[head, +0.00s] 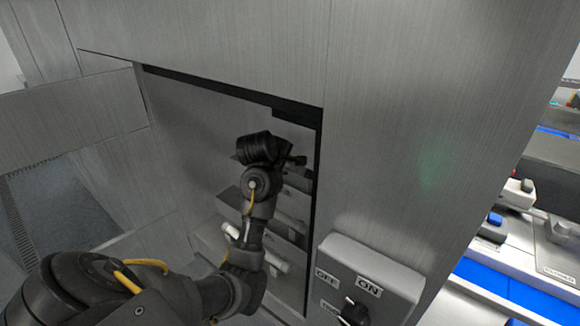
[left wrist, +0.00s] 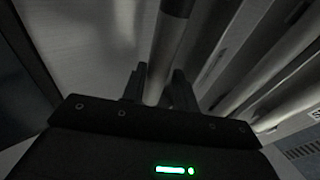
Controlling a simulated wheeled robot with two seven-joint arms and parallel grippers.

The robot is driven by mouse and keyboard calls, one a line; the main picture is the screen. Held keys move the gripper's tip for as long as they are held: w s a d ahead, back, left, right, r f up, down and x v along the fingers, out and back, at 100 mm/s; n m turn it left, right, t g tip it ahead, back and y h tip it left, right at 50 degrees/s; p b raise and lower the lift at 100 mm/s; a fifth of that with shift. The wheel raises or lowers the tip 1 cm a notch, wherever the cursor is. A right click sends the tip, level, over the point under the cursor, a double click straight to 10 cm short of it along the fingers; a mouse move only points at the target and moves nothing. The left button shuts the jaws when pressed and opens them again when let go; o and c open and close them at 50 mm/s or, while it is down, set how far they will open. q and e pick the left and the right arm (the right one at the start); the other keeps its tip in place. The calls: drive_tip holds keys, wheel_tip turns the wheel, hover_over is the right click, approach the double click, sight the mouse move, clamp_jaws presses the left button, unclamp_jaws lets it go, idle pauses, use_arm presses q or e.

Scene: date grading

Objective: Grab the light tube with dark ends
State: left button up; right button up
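A light tube with a dark end (left wrist: 165,48) runs down the left wrist view between the two fingers of my left gripper (left wrist: 158,85). Its dark end is at the top edge; its lower end is hidden behind the gripper body. The fingers stand apart, one on each side of the tube, with a narrow gap on the right, so no grip shows. In the head view my left gripper (head: 298,160) is inside the cabinet opening, pointing right. A pale tube part (head: 275,260) shows lower down behind my arm. My right gripper is not in view.
The metal cabinet (head: 400,120) frames the opening closely, with its right edge near my gripper. More tubes or rails (left wrist: 265,65) run alongside at the right in the wrist view. A switch box (head: 375,275) marked OFF and ON sits right of the opening.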

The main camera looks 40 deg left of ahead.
use_arm(q)
drive_tip(key=shift+w+d+f, duration=0.1)
drive_tip(key=shift+w, duration=0.05)
drive_tip(key=c, duration=0.5)
drive_tip(key=shift+c, duration=0.2)
